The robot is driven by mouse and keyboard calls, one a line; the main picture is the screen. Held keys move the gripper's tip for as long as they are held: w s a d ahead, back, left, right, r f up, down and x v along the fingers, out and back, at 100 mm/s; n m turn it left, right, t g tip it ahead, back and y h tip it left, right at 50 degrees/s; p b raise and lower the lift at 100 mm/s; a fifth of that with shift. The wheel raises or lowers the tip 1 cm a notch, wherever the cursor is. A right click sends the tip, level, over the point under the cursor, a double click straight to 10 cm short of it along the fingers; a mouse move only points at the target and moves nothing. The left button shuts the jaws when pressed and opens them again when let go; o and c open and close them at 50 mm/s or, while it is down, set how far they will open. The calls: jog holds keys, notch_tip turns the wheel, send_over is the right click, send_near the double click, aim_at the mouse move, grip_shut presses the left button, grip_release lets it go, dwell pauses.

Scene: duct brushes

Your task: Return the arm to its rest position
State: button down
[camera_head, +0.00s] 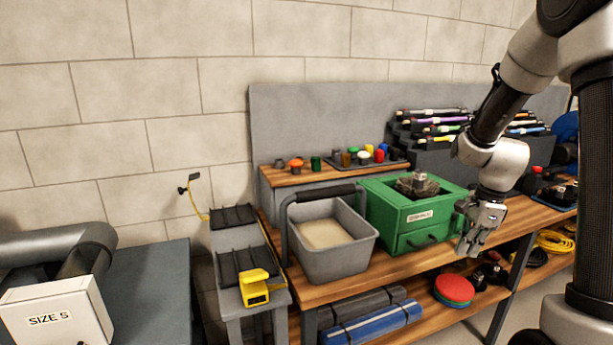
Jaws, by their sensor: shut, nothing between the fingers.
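My arm comes in from the upper right and bends down over the workbench. My gripper (468,248) points downward at the right end of the green box (383,217). It is shut and holds nothing. The gripper overlaps the box's right edge in the picture; I cannot tell whether they touch. A dark round brush (418,186) with a light metal hub sits in the top of the green box.
A grey bin (362,243) with a black handle stands left of the green box. Behind are small coloured caps (362,157) and a rack of rods (436,142). A side stand (224,268) holds a yellow tool (254,287). A white "SIZE 5" box (55,318) is lower left.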

jog(key=s+a+r+n+t, duration=0.2)
jog(key=s+r+n, duration=0.6)
jog(key=s+n, duration=0.1)
jog(key=s+a+r+n+t+h, duration=0.1)
jog(key=s+a+r+n, duration=0.1)
jog(key=s+r+n, duration=0.7)
jog(key=shift+s+a+r+n+t, duration=0.15)
jog(key=shift+s+a+n+t, duration=0.35)
jog(key=shift+s, duration=1.15)
